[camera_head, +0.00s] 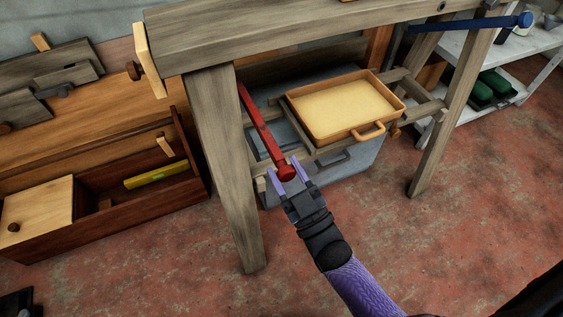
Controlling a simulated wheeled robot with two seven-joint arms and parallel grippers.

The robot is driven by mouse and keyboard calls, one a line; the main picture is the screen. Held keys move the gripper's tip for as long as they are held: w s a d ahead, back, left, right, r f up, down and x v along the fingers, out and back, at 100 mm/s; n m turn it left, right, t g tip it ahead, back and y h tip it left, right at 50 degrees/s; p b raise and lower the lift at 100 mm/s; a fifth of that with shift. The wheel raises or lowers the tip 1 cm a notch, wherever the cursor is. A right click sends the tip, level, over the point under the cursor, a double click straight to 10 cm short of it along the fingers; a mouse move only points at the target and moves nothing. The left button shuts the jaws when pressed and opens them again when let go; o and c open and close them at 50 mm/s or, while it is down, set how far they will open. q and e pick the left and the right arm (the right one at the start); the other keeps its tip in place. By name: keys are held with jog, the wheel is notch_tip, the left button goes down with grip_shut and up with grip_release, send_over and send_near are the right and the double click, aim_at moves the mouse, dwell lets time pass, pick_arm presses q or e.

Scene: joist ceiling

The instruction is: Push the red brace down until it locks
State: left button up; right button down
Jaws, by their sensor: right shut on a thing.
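The red brace (262,127) hangs at a slant under the wooden table, close to its front left leg. Its lower end is a round red knob. My right gripper (288,177) has its two purple fingers on either side of that lower end and is shut on it. A blue brace (470,25) sticks out nearly level at the table's right side. My left gripper is not in view.
An orange tray (345,105) rests on wooden slats under the table, with a grey-blue box (345,163) below. The table's front left leg (229,170) stands just left of my gripper. A wooden toolbox (110,215) is at left, white shelves (525,62) at right. The front floor is clear.

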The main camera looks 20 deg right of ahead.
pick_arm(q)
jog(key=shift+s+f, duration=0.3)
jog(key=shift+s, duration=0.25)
pick_arm(e)
jog(key=shift+s+f, duration=0.1)
jog(key=shift+f, duration=0.6)
jog(key=shift+c, duration=2.2)
grip_release()
jog(key=shift+d+f, duration=0.1)
jog(key=shift+d, duration=0.05)
jog(key=shift+o, duration=1.1)
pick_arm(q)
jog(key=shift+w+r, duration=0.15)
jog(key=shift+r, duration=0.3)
pick_arm(e)
jog(key=v, duration=0.9)
jog(key=shift+s, duration=0.45)
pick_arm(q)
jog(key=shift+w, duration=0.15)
